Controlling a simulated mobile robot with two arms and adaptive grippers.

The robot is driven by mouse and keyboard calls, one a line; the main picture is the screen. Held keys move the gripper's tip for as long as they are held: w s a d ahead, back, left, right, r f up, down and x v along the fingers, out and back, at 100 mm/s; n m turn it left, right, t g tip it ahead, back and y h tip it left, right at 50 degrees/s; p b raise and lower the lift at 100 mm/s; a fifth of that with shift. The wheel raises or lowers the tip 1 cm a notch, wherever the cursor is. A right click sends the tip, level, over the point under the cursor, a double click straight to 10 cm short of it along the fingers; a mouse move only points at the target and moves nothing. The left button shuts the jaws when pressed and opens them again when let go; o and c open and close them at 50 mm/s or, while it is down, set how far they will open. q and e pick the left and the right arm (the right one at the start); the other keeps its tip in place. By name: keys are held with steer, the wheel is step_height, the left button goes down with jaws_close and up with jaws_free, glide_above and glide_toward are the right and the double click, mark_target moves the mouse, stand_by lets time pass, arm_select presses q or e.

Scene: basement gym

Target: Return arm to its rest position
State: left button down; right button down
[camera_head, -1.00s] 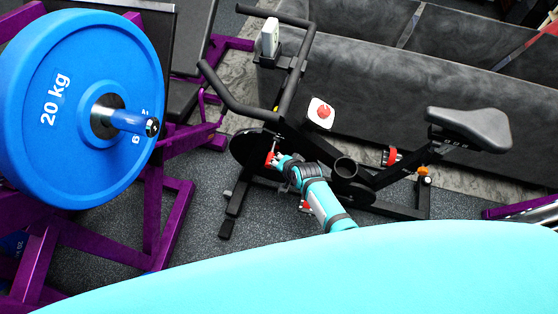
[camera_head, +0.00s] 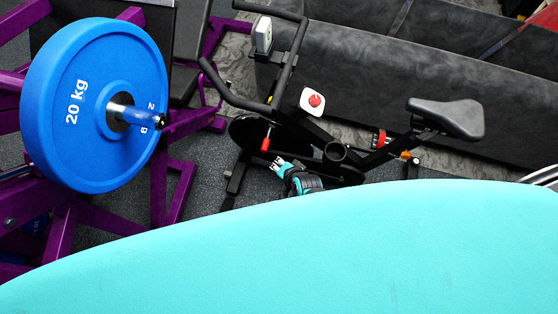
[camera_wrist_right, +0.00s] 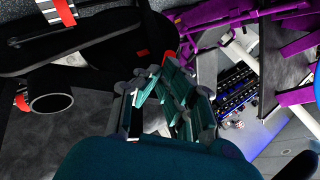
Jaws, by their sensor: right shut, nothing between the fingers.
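My right gripper (camera_head: 276,163) shows in the head view just in front of the exercise bike (camera_head: 335,152), below its red lever (camera_head: 266,143). It is shut and empty. The large turquoise surface in the foreground hides most of my right arm. In the right wrist view the gripper's fingers (camera_wrist_right: 172,85) come together at the middle, with nothing between them. The red lever tip shows just beyond them. My left gripper is not in either view.
A blue 20 kg plate (camera_head: 85,120) sits on a purple rack (camera_head: 180,190) at the left. The bike's handlebar (camera_head: 240,95) and seat (camera_head: 450,117) stick out above its frame. A dark grey bench-like block (camera_head: 400,85) stands behind the bike. Bare floor shows between rack and bike.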

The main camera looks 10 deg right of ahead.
stand_by(0.4)
steer(key=s+d+f+n+g+h+b, duration=0.1)
steer(key=s+d+f+n+g+b, duration=0.3)
steer(key=s+f, duration=1.15)
steer(key=s+d+f+n+g+b, duration=0.1)
steer(key=s+d+f+n+b, duration=0.1)
steer(key=s, duration=0.4)
steer(key=s+d+f+n+g+h+b, duration=0.1)
steer(key=s+d+f+n, duration=0.2)
steer(key=s, duration=0.4)
steer(key=s+d+f+n+g+b, duration=0.1)
steer(key=s+d+f+n+b, duration=0.1)
steer(key=s+f, duration=0.4)
steer(key=shift+s+d+f+n+b, duration=0.3)
steer(key=shift+s+d+n, duration=0.3)
steer(key=shift+d, duration=0.65)
